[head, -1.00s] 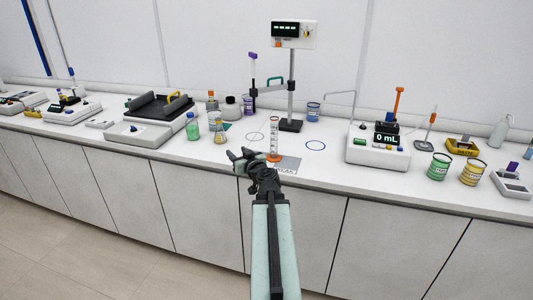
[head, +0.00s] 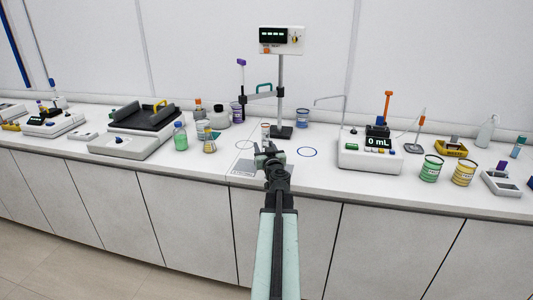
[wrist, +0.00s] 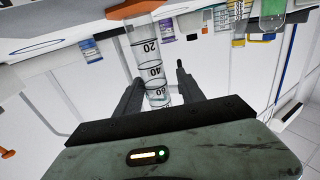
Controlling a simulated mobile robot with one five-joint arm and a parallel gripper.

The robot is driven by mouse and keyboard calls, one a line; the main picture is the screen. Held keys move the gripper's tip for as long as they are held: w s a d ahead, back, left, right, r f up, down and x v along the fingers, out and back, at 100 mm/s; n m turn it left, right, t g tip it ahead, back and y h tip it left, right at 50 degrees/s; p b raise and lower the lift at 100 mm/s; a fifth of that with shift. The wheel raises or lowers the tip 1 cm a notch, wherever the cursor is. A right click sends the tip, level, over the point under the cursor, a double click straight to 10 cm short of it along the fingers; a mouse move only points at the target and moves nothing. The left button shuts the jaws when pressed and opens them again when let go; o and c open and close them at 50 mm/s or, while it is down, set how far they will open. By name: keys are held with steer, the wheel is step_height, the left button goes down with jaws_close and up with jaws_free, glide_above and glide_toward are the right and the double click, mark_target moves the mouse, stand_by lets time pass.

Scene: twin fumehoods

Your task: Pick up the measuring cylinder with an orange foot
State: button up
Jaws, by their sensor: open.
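The measuring cylinder (wrist: 153,72) is clear with black graduation marks. It shows upside down in the wrist view, its orange foot (wrist: 135,9) at the top edge. My gripper (wrist: 157,76) is open, with one finger on each side of the cylinder in that picture. I cannot tell whether either finger touches it. In the head view my gripper (head: 268,152) is over the front of the bench and hides most or all of the cylinder.
A stand with a display (head: 281,40) rises behind my gripper. A device reading 0 mL (head: 367,155) stands to the right, with green (head: 431,169) and yellow (head: 463,173) beakers beyond. A green bottle (head: 180,137) and a flask (head: 209,144) stand to the left.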

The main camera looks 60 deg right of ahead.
mark_target(263, 133)
steer(key=x, duration=0.4)
steer(key=shift+s, duration=0.1)
jaws_close()
steer(key=shift+r, duration=0.15)
steer(key=shift+r+p, duration=0.35)
steer(key=shift+p, duration=0.1)
step_height(263, 133, up, 3)
steer(key=p, duration=0.3)
steer(key=s+a+r+p, duration=0.1)
steer(key=s, duration=1.5)
steer(key=shift+a, duration=0.15)
